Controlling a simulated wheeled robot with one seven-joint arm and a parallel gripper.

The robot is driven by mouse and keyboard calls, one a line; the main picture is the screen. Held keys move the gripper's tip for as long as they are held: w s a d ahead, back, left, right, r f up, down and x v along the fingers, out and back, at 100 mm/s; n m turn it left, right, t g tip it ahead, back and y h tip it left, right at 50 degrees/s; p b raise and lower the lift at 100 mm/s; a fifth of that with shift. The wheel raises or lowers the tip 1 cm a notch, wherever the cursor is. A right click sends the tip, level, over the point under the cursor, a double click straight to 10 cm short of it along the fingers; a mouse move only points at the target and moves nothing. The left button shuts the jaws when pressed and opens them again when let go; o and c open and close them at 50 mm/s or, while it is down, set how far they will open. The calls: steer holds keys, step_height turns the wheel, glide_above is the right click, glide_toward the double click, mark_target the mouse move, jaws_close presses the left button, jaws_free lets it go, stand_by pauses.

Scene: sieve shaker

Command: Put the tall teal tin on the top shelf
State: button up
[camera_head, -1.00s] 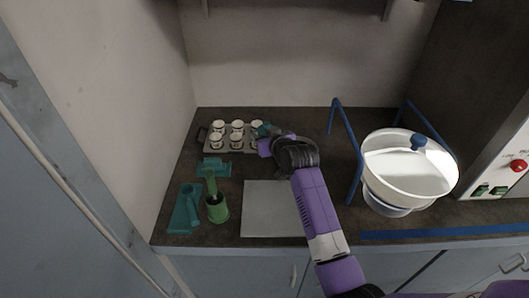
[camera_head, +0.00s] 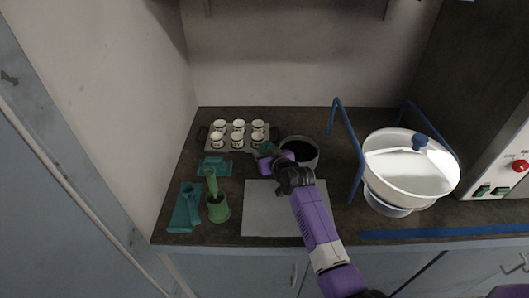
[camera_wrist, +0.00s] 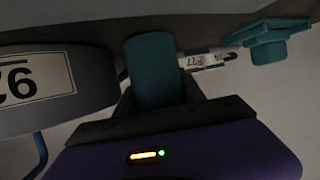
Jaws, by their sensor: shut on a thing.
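My gripper (camera_head: 268,156) is over the counter, between the tray of cups and the white sheet. It is shut on a teal piece, which I take to be the tall teal tin (camera_head: 265,147); only a small part shows in the head view. In the wrist view the rounded teal tin (camera_wrist: 152,68) stands up between the dark jaws, its lower part hidden by them. A shelf bracket (camera_head: 388,9) shows at the top edge of the head view; the top shelf itself is out of view.
A dark pot (camera_head: 305,150) stands close beside my gripper. A tray (camera_head: 222,149) holds several white cups. Teal parts (camera_head: 186,208) and a green cup (camera_head: 218,209) lie at left. The blue frame (camera_head: 350,145) and white bowl (camera_head: 405,170) stand right. The white sheet (camera_head: 268,212) is bare.

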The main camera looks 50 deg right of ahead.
steer(key=o, duration=1.1)
steer(key=shift+f, duration=0.1)
